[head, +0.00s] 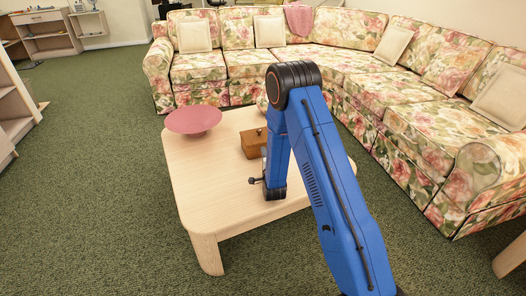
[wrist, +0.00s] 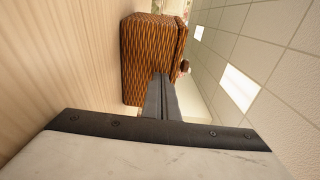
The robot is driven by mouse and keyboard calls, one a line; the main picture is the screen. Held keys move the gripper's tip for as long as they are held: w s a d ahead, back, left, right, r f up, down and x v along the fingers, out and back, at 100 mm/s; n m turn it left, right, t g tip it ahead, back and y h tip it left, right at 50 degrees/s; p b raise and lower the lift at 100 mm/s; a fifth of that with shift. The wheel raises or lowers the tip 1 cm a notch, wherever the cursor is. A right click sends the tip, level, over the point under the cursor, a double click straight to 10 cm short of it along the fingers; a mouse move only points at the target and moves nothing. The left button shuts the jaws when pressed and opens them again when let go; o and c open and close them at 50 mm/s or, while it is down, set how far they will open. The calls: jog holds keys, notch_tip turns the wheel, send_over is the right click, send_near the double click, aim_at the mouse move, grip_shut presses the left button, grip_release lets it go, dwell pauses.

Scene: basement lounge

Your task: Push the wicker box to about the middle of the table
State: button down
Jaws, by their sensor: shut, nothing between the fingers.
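The wicker box (head: 251,147) is brown with a small knob on its lid. It stands upright on the pale wooden table (head: 205,185), and my arm hides its right side in the head view. In the wrist view, which is turned sideways, the woven side of the box (wrist: 147,55) fills the upper middle. My gripper (wrist: 161,76) is shut and empty, low over the table. Its fingertips overlap the box's near side in the wrist view; I cannot tell whether they touch it. In the head view my arm mostly hides the gripper.
A pink bowl (head: 193,120) stands on the table, left of and beyond the box. A floral sectional sofa (head: 335,65) wraps around the back and right of the table. The table's front left part is bare. Green carpet (head: 95,190) lies open at left.

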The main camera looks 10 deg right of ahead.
aim_at(252, 149)
jog(key=shift+w+a, duration=0.15)
jog(key=shift+a, duration=0.05)
jog(key=w+a, duration=0.4)
jog(key=w, duration=0.1)
jog(key=shift+w+a, duration=0.2)
jog(key=shift+a, duration=0.1)
dwell(0.4)
